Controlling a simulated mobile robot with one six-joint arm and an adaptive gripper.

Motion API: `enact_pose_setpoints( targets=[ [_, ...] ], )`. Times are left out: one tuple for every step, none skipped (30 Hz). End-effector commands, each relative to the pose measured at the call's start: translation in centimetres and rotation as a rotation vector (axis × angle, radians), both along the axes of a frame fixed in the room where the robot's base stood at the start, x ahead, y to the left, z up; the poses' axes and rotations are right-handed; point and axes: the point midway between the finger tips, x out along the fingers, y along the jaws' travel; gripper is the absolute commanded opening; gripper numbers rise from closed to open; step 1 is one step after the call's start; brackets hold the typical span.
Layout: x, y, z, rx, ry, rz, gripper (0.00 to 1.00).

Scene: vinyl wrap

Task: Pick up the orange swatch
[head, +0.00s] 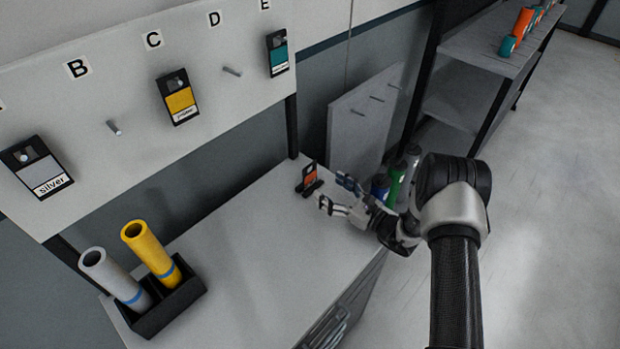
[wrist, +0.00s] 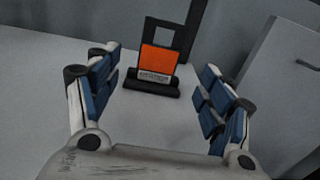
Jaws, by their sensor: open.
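The orange swatch (head: 308,175) stands upright in a small black holder on the far end of the grey worktop. In the wrist view the orange swatch (wrist: 159,62) shows an orange face above a pale label, with a black frame with an opening rising at its top. The black holder (wrist: 150,88) lies under it. My gripper (head: 340,194) is open and empty, just right of the swatch. In the wrist view my gripper (wrist: 162,85) has its blue-padded fingers spread to either side, with the swatch ahead between them and apart from both.
A pegboard (head: 130,110) above the worktop (head: 250,240) holds silver, yellow and teal swatches, with bare pegs at B and D. A black stand (head: 170,308) with grey and yellow rolls is at the near left. A grey panel (wrist: 290,90) stands right of my gripper.

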Motion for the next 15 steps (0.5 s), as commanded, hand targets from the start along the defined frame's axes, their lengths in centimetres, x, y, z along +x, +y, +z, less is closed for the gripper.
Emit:
enact_pose_setpoints(
  targets=[
    [0.6,0.9,-0.1,-0.002,-0.002,0.004,0.73],
    [0.9,1.3,-0.1,-0.001,-0.002,0.003,0.73],
    [1.2,1.8,-0.1,0.0,-0.002,0.003,0.73],
    [1.5,2.1,-0.1,0.0,-0.002,0.003,0.73],
    [1.7,2.3,-0.1,-0.001,-0.001,0.002,0.73],
    [1.9,2.5,-0.1,-0.001,0.0,0.001,0.73],
    [2.0,2.6,-0.1,-0.001,0.0,0.001,0.73],
    [2.1,2.7,0.0,-0.001,0.0,0.001,0.73],
    [2.2,2.9,0.0,-0.001,0.0,0.001,0.73],
    [2.3,2.9,0.0,-0.001,0.0,0.001,0.73],
    [2.3,3.1,0.0,-0.001,-0.001,0.001,0.73],
    [2.5,3.3,0.1,-0.001,-0.002,0.002,0.73],
    [2.6,3.5,0.2,0.0,-0.002,0.002,0.73],
    [2.8,3.7,0.2,0.0,-0.002,0.002,0.73],
    [3.1,4.1,0.3,0.0,-0.002,0.002,0.73]
  ],
)
